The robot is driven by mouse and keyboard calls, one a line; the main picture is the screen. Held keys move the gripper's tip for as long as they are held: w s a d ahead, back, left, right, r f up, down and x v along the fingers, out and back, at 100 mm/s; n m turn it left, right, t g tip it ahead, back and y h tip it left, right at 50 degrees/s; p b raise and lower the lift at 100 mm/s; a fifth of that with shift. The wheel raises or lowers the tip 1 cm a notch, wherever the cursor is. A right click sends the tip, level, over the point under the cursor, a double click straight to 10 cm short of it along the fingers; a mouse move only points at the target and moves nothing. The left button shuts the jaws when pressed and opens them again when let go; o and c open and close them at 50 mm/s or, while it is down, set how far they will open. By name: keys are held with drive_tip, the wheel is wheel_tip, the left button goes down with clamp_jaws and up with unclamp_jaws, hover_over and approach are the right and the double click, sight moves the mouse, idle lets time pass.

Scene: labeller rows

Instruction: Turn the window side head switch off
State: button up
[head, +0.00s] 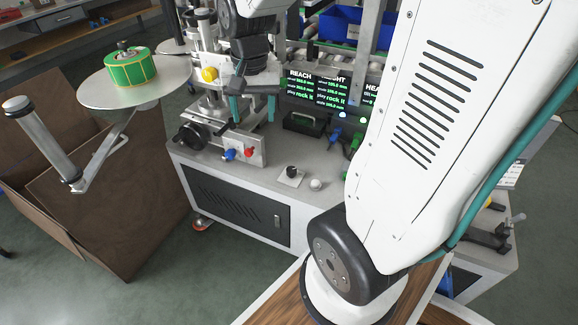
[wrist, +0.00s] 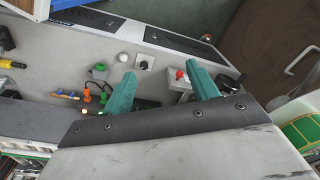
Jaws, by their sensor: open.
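A black rotary switch (head: 291,172) on a small pale square plate sits on the grey machine top; it also shows in the wrist view (wrist: 144,64). I see no label that tells whether it is the window side one, and its setting is too small to read. My gripper (head: 253,108) hangs above the machine, behind the switch in the head view, with its teal fingers apart and nothing between them. In the wrist view my gripper (wrist: 160,70) has the switch between its fingertips in the picture, below and apart from them. My arm hides the machine's right part.
A white round button (head: 316,184) is beside the switch. Red (head: 249,153) and blue (head: 230,155) knobs are on a metal bracket at left. A display (head: 318,90) stands behind. A disc with a green-yellow roll (head: 130,71) is at far left. The machine's front edge is clear.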

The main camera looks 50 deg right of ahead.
drive_tip(key=w+d+f+m, duration=0.5)
drive_tip(key=w+d+f, duration=0.1)
drive_tip(key=d+f, duration=0.35)
drive_tip(key=m, duration=0.7)
hover_over(291, 169)
drive_tip(key=shift+g, duration=0.4)
wheel_tip(291, 169, down, 20)
drive_tip(key=shift+s+f, duration=0.1)
wheel_tip(291, 169, down, 7)
drive_tip(key=shift+r, duration=0.1)
drive_tip(key=shift+f, duration=0.6)
drive_tip(key=c, duration=1)
